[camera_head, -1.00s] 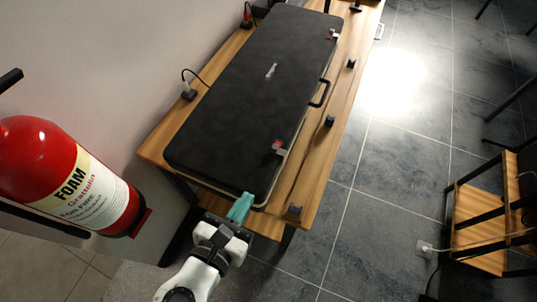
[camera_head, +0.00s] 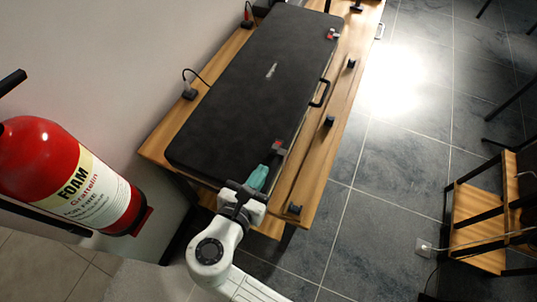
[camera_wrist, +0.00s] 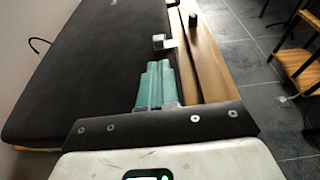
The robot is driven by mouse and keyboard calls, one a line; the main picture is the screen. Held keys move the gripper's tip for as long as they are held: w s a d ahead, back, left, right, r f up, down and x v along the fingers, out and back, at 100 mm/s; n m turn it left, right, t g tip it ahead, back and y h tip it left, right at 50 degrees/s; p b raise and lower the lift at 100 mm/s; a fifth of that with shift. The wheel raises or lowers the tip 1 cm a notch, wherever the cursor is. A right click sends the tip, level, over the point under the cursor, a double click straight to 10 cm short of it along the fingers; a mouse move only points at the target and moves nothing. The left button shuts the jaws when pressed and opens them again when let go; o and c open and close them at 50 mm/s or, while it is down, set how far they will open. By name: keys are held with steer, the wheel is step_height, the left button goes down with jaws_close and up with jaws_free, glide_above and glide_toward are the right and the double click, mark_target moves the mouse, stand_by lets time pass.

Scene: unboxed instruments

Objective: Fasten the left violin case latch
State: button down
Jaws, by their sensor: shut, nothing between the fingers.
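The closed black violin case (camera_head: 240,100) lies on a wooden bench. Its near latch (camera_head: 278,146), small, grey and red, sits on the handle-side edge close to the near end; this is the left one seen from the handle side. My gripper (camera_head: 263,171) has teal fingers, shut and empty, at the case's near corner just short of that latch. In the wrist view the fingertips (camera_wrist: 157,68) point toward the latch (camera_wrist: 161,42), with a small gap apparent. I cannot tell whether the fingers touch the case. The far latch (camera_head: 332,34) is on the same edge.
The case handle (camera_head: 320,93) sticks out between the latches. Small dark blocks, one of them (camera_head: 329,121), stand along the bench's right strip (camera_head: 310,160). A red fire extinguisher (camera_head: 60,175) hangs at the left.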

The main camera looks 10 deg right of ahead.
mark_target(274, 149)
steer(key=shift+r+p+x, duration=0.1)
steer(key=shift+r+x, duration=0.1)
steer(key=shift+x, duration=0.65)
steer(key=shift+r+p+x, duration=0.15)
steer(key=shift+x, duration=0.7)
steer(key=shift+r+p+x, duration=0.1)
steer(key=shift+r+x, duration=0.1)
steer(key=shift+x, duration=0.65)
steer(key=shift+w+d, duration=0.1)
steer(key=shift+w, duration=0.05)
